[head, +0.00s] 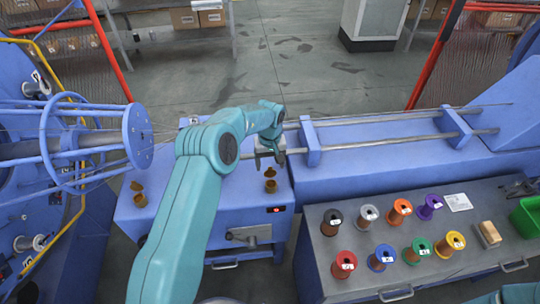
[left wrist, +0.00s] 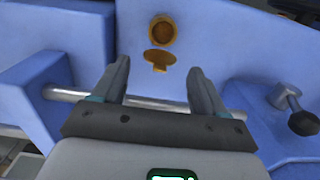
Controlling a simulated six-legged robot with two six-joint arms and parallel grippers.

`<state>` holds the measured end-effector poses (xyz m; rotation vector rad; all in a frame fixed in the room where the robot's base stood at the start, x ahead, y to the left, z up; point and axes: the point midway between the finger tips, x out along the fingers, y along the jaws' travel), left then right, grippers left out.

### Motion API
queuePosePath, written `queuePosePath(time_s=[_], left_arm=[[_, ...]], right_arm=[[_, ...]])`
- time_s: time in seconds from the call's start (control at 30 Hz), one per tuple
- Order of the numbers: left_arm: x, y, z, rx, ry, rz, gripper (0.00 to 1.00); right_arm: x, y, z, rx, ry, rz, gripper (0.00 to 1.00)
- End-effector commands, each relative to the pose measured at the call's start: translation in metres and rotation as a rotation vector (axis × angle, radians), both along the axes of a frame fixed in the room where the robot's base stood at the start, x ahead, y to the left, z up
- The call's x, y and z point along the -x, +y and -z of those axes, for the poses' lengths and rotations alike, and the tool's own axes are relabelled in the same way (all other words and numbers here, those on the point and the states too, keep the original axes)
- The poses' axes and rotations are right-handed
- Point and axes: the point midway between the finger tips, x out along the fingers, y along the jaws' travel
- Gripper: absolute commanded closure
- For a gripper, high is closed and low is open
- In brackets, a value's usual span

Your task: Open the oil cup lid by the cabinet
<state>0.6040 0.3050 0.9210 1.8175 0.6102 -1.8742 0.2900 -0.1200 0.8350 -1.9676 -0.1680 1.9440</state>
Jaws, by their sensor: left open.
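Two small brass oil cups stand on the blue machine top in the head view, one at the left (head: 140,199) and one at the right (head: 270,185). My left gripper (head: 268,155) is just behind the right cup, apart from it. In the left wrist view, its two fingers (left wrist: 156,85) are open and empty. Beyond the fingertips shows a round brass cup part (left wrist: 162,31) with a darker middle, and a flat brass piece with a tab (left wrist: 158,61) beside it. I cannot tell how the lid sits. My right gripper is out of view.
A grey bench (head: 310,250) at the right holds several coloured spools and a green bin (head: 525,215). A blue cage rotor (head: 75,150) stands at the left. A dark-knobbed lever (left wrist: 303,123) shows in the wrist view.

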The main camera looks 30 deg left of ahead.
Motion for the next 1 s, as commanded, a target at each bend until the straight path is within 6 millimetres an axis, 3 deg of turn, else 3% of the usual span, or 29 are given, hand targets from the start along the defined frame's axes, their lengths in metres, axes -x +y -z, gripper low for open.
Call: queuePosePath(time_s=[0.17, 0.6, 0.8, 1.0], left_arm=[[-0.002, 0.001, -0.026, -0.001, -0.005, 0.000, 0.28], [-0.004, 0.002, -0.136, 0.000, -0.005, 0.001, 0.28], [-0.004, 0.003, -0.158, 0.000, -0.001, 0.000, 0.28], [-0.004, 0.003, -0.161, 0.000, 0.000, 0.000, 0.28]], right_arm=[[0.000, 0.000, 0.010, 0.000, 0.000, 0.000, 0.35], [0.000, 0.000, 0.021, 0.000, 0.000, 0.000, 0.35], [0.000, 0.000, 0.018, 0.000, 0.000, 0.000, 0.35], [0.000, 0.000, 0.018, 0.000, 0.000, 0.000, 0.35]])
